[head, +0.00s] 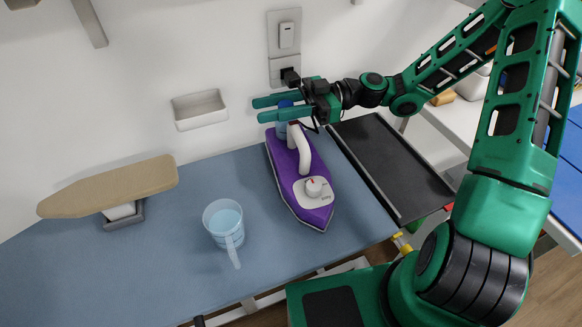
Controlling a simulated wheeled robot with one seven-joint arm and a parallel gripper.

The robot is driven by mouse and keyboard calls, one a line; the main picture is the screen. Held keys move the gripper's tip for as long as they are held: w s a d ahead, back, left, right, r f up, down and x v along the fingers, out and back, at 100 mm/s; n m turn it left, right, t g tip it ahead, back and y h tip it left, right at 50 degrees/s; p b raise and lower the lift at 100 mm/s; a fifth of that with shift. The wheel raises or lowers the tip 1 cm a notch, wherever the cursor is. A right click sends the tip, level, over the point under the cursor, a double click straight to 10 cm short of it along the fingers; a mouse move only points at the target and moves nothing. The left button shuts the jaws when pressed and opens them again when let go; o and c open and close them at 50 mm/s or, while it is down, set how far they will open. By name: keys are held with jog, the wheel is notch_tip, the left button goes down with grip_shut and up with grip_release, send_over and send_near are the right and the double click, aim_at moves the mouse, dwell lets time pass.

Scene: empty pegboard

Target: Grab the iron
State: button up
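A purple and white iron (314,193) rests on the blue-grey table, its pointed end toward the front and its white handle (300,148) on top. My gripper (258,109) is above the iron's rear end, near the wall, with its green fingers pointing left. The two fingers show a gap between them, and no object is seen held in it. A blue part of the iron shows just behind and below the fingers. The fingers appear apart from the handle, but the exact height between them is hard to tell.
A blue measuring cup (224,222) stands left of the iron. A small tan ironing board (110,186) is farther left. A wall socket (284,70) and white wall tray (199,108) are behind. A dark tray (392,167) lies right. The table's front left is clear.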

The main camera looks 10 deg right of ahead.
grip_shut()
dwell(1.4)
